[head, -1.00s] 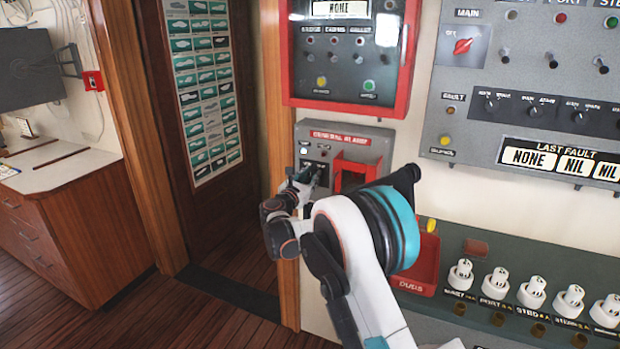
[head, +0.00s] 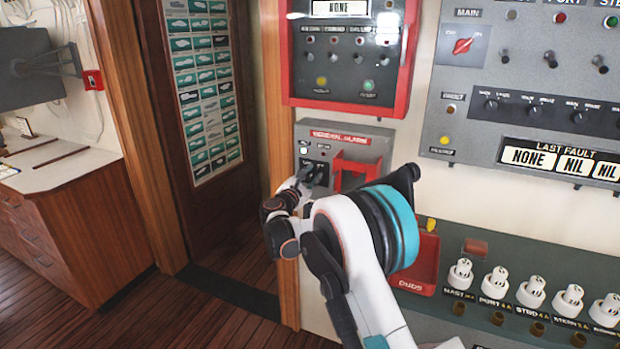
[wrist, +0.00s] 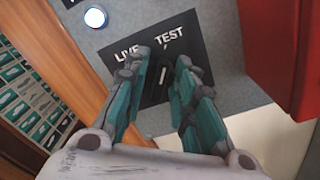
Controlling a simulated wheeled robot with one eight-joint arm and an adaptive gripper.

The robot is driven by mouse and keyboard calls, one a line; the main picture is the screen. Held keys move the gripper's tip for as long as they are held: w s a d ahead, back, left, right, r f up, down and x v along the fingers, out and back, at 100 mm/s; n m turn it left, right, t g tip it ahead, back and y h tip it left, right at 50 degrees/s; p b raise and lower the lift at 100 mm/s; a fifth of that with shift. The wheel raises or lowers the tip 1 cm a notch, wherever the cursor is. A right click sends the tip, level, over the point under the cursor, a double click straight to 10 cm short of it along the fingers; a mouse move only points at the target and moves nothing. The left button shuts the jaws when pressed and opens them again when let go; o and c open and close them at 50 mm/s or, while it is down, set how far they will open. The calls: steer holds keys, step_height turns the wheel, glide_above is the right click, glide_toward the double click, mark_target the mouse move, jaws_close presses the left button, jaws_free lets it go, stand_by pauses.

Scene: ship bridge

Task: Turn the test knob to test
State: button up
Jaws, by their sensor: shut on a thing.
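The general alarm panel (head: 352,140) is a grey box on the wall in the head view. In the wrist view its black plate carries the labels LIVE and TEST (wrist: 168,33). The dark test knob (wrist: 162,77) sits on that plate with a white pointer line, which appears to aim up toward the TEST mark. My gripper (wrist: 163,72) has its teal-padded fingers on either side of the knob, shut on it. In the head view my gripper (head: 303,175) is at the panel's lower left, and the knob is mostly hidden by the fingers.
A red guard (head: 352,172) juts out just right of the knob; it also shows in the wrist view (wrist: 282,50). A lit white lamp (wrist: 95,17) is above the plate. A red-framed panel (head: 345,98) hangs above, and a red DUDS tray (head: 420,270) is lower right.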

steer(key=o, duration=1.1)
steer(key=v, duration=1.2)
